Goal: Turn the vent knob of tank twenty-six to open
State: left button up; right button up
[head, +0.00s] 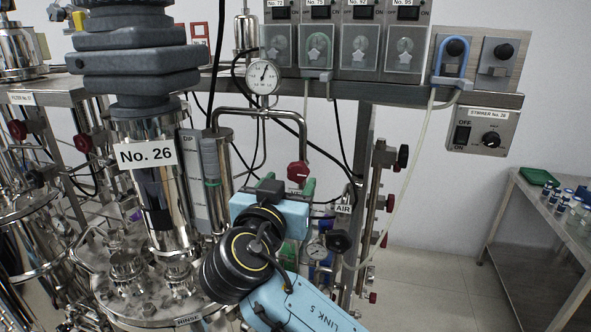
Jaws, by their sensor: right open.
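Tank twenty-six (160,215) is the steel vessel at left centre with the sign No. 26 (147,154) and a dark stirrer drive on top. A red knob (298,171) sits on the pipework to its right, below the round gauge (263,76). A label under this knob is mostly covered, so I cannot read it or the knob's setting. My right gripper (284,187) is open, reaching up from the lower right. Its tips are just below and left of the red knob, and I cannot tell whether they touch it. My left gripper is not in view.
A valve with a dark handle (340,240) is right of my right gripper, below an AIR label (343,209). A thin hose (405,180) hangs at the right. The stirrer box (483,132) is on the rail. A side table (550,205) with small bottles stands far right.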

aim_at(297, 173)
jog(key=x, duration=0.5)
jog(key=c, duration=1)
